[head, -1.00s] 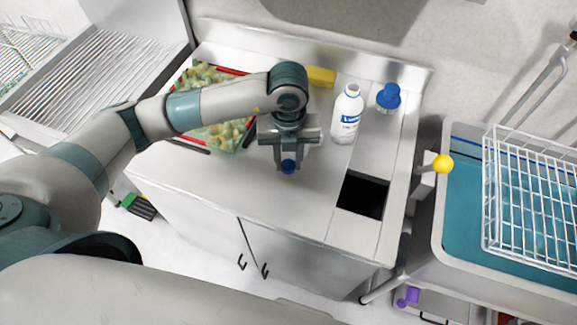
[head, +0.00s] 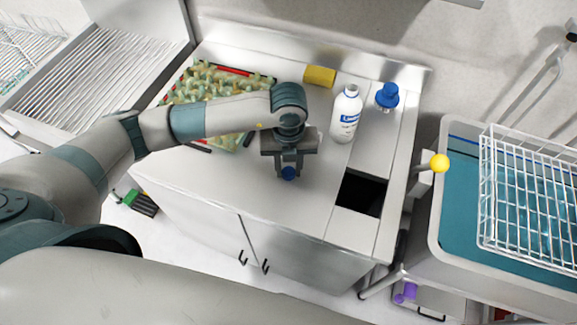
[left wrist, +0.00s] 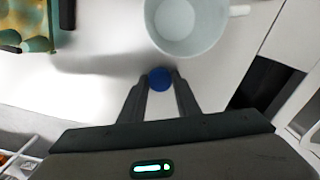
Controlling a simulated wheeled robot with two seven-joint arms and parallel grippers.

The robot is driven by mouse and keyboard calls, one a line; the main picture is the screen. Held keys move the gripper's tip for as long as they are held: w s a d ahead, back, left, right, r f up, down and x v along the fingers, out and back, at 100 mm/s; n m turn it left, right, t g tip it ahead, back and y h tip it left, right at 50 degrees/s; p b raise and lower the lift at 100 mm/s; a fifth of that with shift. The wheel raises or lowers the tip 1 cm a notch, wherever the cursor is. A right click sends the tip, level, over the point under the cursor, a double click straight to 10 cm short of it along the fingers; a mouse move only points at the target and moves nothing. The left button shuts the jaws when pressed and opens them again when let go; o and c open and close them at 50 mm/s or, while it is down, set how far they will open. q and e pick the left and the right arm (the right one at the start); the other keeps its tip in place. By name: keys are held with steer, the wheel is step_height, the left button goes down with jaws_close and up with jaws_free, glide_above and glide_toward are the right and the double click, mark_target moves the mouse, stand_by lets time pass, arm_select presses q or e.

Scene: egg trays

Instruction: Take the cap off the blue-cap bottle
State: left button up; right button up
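My left gripper (head: 288,170) is above the front middle of the white counter (head: 225,185). Its fingertips are shut on a small blue cap (left wrist: 160,79); the cap also shows below the gripper in the head view (head: 289,174). No bottle shows under the cap. A white bottle (head: 344,120) with a blue-and-white label stands upright to the right of the gripper, its neck bare. A second blue-topped item (head: 387,97) stands behind it to the right; its lower part is hard to make out. My right gripper is not in view.
An egg tray (head: 205,85) is behind my left arm. A yellow block (head: 320,77) lies at the counter's back. A dark square opening (head: 361,193) is at the right. In the left wrist view, a pale round vessel (left wrist: 190,25) with a side projection is beyond the cap.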

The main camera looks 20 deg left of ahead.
mark_target(289, 171)
arm_select(q)
steer(key=shift+o, duration=1.4)
steer(key=shift+r, duration=0.1)
steer(key=shift+r, duration=0.25)
steer(key=shift+r+b, duration=0.3)
steer(key=shift+r, duration=0.1)
step_height(289, 171, up, 11)
steer(key=b, duration=0.3)
steer(key=shift+b, duration=0.4)
steer(key=shift+f, duration=0.1)
